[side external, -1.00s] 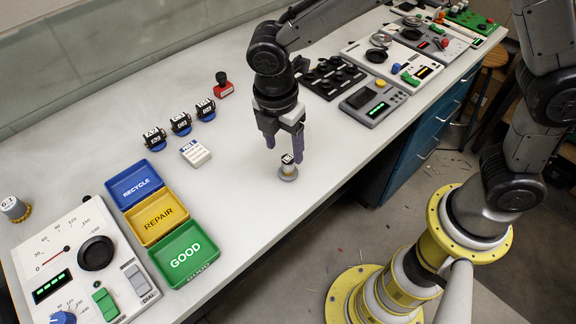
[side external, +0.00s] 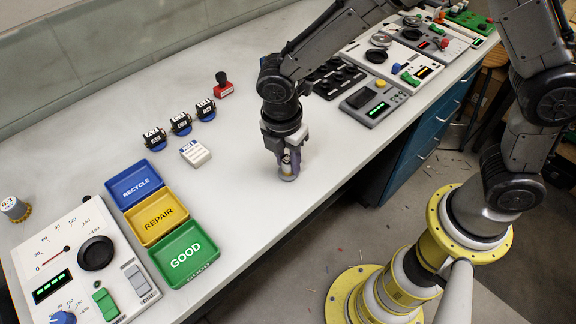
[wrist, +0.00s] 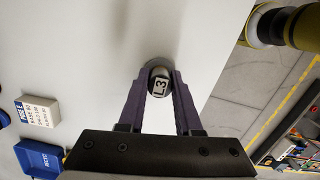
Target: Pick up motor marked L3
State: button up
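The motor marked L3 (side external: 288,172) stands upright on the bench, a small grey cylinder. In the wrist view its white L3 label (wrist: 160,86) faces the camera, turned sideways. My gripper (side external: 289,163) is lowered around it, pointing down, with one purple finger on each side. In the wrist view the fingertips (wrist: 160,76) flank the motor closely. Whether they press on it or leave a thin gap cannot be told. The fingers hide part of its body in the side view.
Blue RECYCLE (side external: 113,193), yellow REPAIR (side external: 140,233) and green GOOD (side external: 167,273) trays lie to the left. Several black motors (side external: 181,124) stand behind. A white labelled block (side external: 195,152) lies nearby. A keypad device (side external: 373,103) sits right. Bench around the motor is clear.

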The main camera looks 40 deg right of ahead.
grip_shut()
